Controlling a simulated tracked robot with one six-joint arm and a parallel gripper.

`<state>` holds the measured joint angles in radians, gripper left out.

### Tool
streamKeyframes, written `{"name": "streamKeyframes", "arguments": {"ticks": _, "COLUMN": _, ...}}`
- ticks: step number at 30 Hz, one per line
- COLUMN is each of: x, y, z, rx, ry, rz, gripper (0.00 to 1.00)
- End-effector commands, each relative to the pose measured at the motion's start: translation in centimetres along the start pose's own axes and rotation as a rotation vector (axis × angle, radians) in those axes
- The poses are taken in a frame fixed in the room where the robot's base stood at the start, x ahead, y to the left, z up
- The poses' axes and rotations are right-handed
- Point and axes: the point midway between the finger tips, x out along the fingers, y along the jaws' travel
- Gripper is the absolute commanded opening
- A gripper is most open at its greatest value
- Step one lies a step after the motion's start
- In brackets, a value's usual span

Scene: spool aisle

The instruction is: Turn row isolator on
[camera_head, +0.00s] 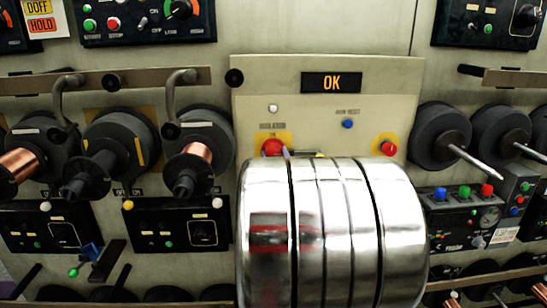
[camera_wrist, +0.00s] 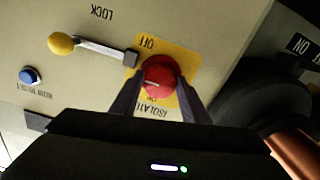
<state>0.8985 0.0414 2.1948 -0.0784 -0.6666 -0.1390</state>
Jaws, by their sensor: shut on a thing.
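The row isolator is a red round knob (camera_wrist: 156,78) on a yellow plate (camera_wrist: 148,45) with OFF and ON lettering, seen upside down in the wrist view. A short pale mark on the knob points roughly left there. My gripper (camera_wrist: 161,88) has one finger on each side of the knob and is shut on it. In the head view the knob (camera_head: 272,147) shows just above my silver arm, with one finger at its right side; the rest of my gripper is hidden behind the arm.
A lock lever with a yellow ball (camera_wrist: 62,44) sits close beside the knob. Spools (camera_head: 200,150) stand out at the left, others (camera_head: 440,136) at the right.

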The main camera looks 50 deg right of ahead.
Motion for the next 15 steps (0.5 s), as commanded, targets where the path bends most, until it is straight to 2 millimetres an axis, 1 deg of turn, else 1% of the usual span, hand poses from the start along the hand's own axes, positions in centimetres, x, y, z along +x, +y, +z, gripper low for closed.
{"name": "streamKeyframes", "arguments": {"ticks": 8, "x": 0.23, "y": -0.01, "z": -0.01, "rx": -0.066, "ry": 0.001, "rz": -0.003, "gripper": 0.19}}
{"name": "streamKeyframes", "arguments": {"ticks": 15, "x": 0.26, "y": 0.04, "z": -0.02, "rx": -0.209, "ry": 0.001, "rz": -0.002, "gripper": 0.19}}
